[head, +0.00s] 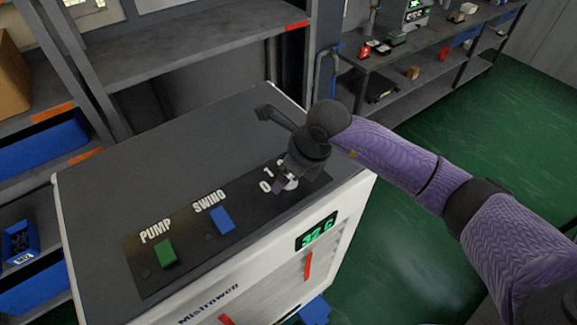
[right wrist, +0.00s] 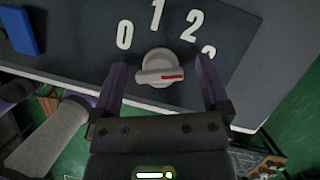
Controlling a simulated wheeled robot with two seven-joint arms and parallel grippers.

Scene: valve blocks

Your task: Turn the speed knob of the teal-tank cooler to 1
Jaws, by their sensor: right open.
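The cooler (head: 105,190) is a white box with a dark grey top and a black control strip. Its pale speed knob (right wrist: 160,66) has a bar with a red mark on its right half, pointing right, roughly toward the side of a partly hidden numeral. Numerals 0, 1 and 2 show clearly beyond the knob. My right gripper (right wrist: 162,88) is open, with one finger on each side of the knob and apparently small gaps. In the head view the right gripper (head: 283,184) partly hides the knob. No teal tank can be made out. My left gripper is not in view.
A green PUMP switch (head: 165,253) and a blue SWING switch (head: 221,220) sit on the same strip. A green display (head: 317,232) is on the cooler's front. Shelves (head: 190,55) stand behind. Green floor lies open at right.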

